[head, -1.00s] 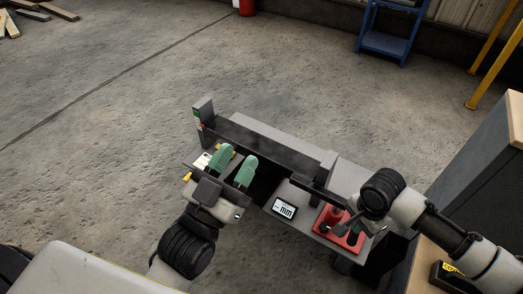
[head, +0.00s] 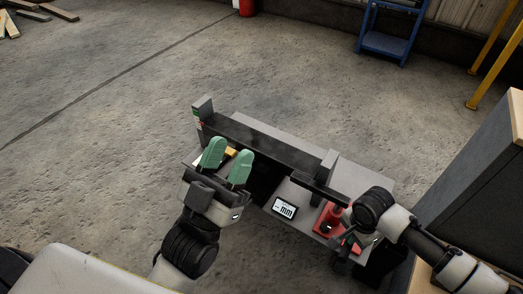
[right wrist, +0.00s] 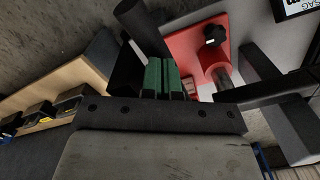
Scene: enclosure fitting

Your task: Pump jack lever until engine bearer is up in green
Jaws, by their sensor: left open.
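The engine bearer, a long dark bar (head: 262,145), runs along the grey bench in the head view. At its left end is an upright post (head: 204,107) with a green and red scale; the bearer's end sits beside its lower part. The red jack (head: 330,217) stands at the bench's right end and also shows in the right wrist view (right wrist: 195,45). The dark jack lever (right wrist: 139,32) reaches my right gripper's green fingers (right wrist: 161,75). These are close together; a grip on the lever cannot be made out. My left gripper (head: 227,160) is open and empty over the bench's left part.
A small display (head: 285,208) lies on the bench left of the jack. A yellow item (head: 231,152) lies near my left fingers. A grey cabinet with a wooden top (head: 490,150) stands close on the right.

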